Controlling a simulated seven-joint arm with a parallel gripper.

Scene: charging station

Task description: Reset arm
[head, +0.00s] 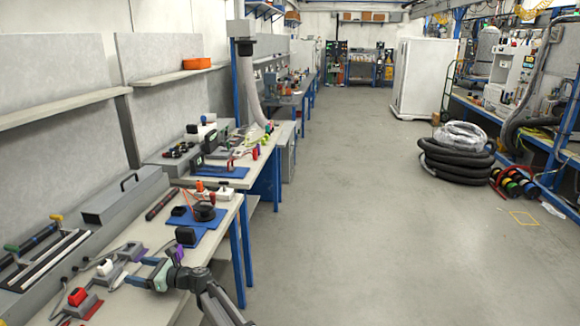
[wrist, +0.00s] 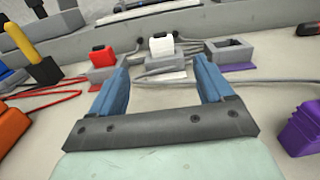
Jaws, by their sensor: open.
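My gripper (wrist: 162,93) is open and empty in the wrist view, its two blue fingers spread apart above the pale bench top. In the head view my gripper (head: 120,283) reaches in from the lower middle over the near workbench (head: 125,308). Beyond the fingers in the wrist view stand a grey holder with a red plug (wrist: 103,57), a grey holder with a white plug (wrist: 162,45) and an empty grey socket block (wrist: 230,52). The red plug also shows in the head view (head: 77,297). Nothing is between the fingers.
A purple connector (wrist: 300,130) lies at the right of the wrist view, and an orange object (wrist: 12,128) at the left. Grey and red cables run across the bench. In the head view a blue mat (head: 208,217) bears a black coil.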

